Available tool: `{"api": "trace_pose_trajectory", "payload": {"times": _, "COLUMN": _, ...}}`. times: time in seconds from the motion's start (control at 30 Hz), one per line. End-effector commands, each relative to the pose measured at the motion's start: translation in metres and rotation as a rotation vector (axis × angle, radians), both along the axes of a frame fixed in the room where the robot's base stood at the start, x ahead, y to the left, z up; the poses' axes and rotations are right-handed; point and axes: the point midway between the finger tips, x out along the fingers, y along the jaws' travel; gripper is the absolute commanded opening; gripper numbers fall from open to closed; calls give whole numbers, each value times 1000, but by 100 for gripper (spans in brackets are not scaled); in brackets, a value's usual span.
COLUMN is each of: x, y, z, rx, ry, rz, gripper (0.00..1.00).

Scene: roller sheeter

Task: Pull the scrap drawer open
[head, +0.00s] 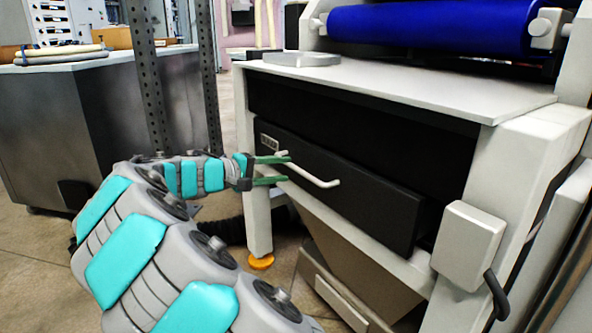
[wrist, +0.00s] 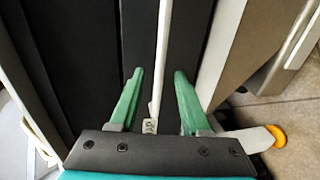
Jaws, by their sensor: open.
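The scrap drawer (head: 372,198) is a black front panel under the white top of the roller sheeter, with a white bar handle (head: 313,177) across it. My gripper (head: 274,169) is at the left end of the handle. In the wrist view, the white handle (wrist: 161,60) runs between the two green fingers of my gripper (wrist: 158,88). The fingers are open, with a gap on each side of the bar.
A blue roller (head: 428,31) lies above the white worktop (head: 400,88). An orange foot (head: 261,262) is under the left leg. A grey cabinet (head: 70,125) and perforated posts (head: 150,80) stand at left.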

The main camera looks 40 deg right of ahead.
Motion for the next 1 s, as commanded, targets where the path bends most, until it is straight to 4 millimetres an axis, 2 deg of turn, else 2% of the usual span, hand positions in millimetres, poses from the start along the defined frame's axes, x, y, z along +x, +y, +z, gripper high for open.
{"api": "trace_pose_trajectory", "payload": {"times": 0.1, "x": -3, "y": -20, "z": -4, "rx": 0, "ry": 1, "rz": -4, "gripper": 47}}
{"api": "trace_pose_trajectory", "payload": {"times": 0.3, "x": -4, "y": -42, "z": -9, "rx": 1, "ry": -1, "rz": -2, "gripper": 47}}
{"api": "trace_pose_trajectory", "payload": {"times": 0.7, "x": -4, "y": -49, "z": -10, "rx": 2, "ry": -1, "rz": 0, "gripper": 46}}
{"api": "trace_pose_trajectory", "payload": {"times": 1.0, "x": -4, "y": -49, "z": -10, "rx": 2, "ry": -1, "rz": 0, "gripper": 12}}
